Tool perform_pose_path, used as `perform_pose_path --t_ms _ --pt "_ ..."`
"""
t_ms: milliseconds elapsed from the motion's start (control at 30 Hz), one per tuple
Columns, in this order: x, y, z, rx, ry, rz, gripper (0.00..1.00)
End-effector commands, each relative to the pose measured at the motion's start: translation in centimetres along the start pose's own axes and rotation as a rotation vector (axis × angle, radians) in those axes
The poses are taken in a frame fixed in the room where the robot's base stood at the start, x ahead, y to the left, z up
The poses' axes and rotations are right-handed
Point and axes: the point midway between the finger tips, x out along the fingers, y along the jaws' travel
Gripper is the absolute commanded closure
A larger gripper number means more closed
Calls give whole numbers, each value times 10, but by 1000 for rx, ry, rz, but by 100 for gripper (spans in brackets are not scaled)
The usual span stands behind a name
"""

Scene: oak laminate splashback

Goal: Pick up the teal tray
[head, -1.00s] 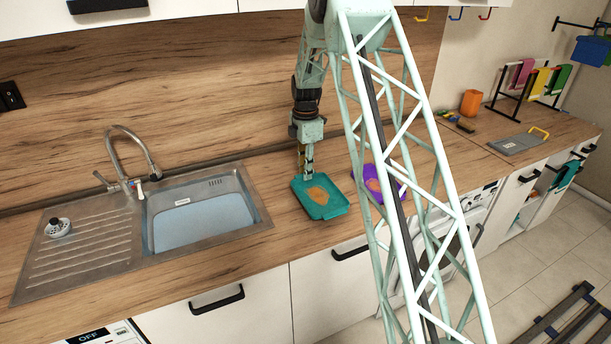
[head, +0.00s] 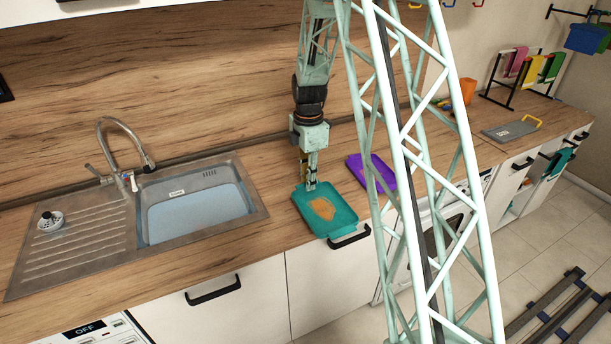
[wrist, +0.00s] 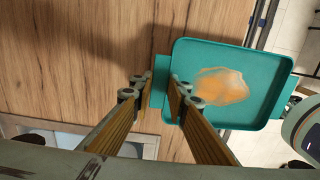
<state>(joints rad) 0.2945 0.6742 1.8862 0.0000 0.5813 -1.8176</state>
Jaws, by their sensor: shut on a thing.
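The teal tray (head: 340,219) has an orange-brown stain on its inner floor. My gripper (head: 310,186) is shut on the tab at the tray's back-left edge. In the wrist view, the fingers (wrist: 160,90) sit on either side of this tab, and the tray (wrist: 265,112) extends to the right. The tray looks raised off the worktop and roughly level. In the head view it covers part of the counter's front edge and a drawer handle. Its underside is hidden.
A purple tray (head: 372,171) lies to the right, partly behind my lattice arm. A steel sink (head: 200,215) with a tap (head: 122,150) is on the left. A grey board (head: 508,132) and an orange container (head: 467,90) are farther right. Worktop between sink and tray is clear.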

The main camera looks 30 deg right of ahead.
Motion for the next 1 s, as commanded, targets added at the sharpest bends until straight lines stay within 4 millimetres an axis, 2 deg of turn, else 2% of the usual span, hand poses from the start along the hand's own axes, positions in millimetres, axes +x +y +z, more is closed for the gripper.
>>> perform_pose_path --t_ms 100,300,1000 --pt "-1 -10 -2 0 0 -1 100" --pt "-2 -16 -4 0 0 1 100" --pt "-2 -17 -4 0 0 0 100"
